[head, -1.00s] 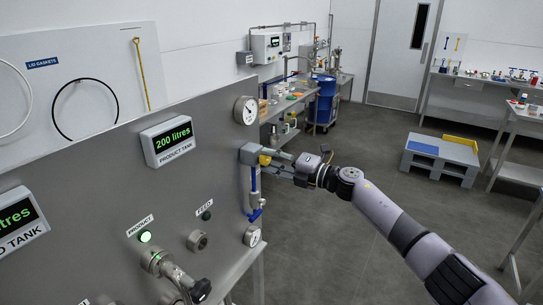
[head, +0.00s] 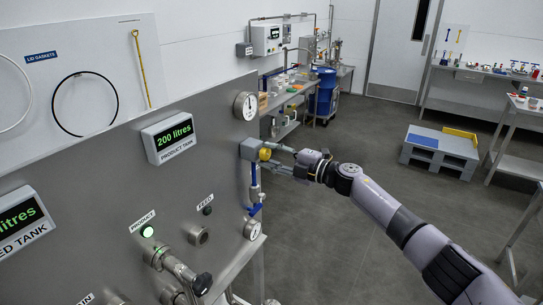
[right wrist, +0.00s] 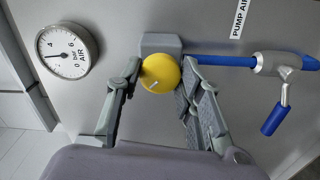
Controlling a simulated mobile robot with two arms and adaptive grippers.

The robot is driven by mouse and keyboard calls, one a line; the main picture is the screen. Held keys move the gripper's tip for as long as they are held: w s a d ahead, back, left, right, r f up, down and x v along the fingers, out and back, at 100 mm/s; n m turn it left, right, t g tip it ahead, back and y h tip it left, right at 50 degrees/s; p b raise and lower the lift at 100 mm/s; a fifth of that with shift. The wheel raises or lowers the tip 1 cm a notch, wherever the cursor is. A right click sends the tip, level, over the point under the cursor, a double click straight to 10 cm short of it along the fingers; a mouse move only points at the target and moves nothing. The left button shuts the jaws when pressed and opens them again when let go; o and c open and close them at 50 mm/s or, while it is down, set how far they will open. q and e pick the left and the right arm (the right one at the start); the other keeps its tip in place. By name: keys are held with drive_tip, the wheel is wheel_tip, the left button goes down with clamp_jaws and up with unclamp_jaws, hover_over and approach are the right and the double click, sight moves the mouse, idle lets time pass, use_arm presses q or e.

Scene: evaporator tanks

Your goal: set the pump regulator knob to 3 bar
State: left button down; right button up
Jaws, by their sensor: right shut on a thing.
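The yellow pump regulator knob (right wrist: 160,73) sits on a grey block on the steel panel, beside the PUMP AIR label (right wrist: 239,18). It also shows in the head view (head: 265,154). My right gripper (right wrist: 161,72) is shut on the knob, one finger on each side. A short white mark on the knob points toward the lower side in the wrist view. My left gripper is not in view.
A blue-handled valve (right wrist: 272,117) on a blue pipe is close to the right finger. A grey pallet (head: 440,152) stands on the otherwise open floor.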

drive_tip(key=shift+f, duration=0.15)
drive_tip(key=o, duration=1.2)
drive_tip(key=shift+c, duration=0.2)
drive_tip(key=shift+d, duration=0.1)
drive_tip(key=v, duration=1.1)
drive_tip(key=shift+s+d, duration=0.25)
drive_tip(key=shift+d, duration=0.05)
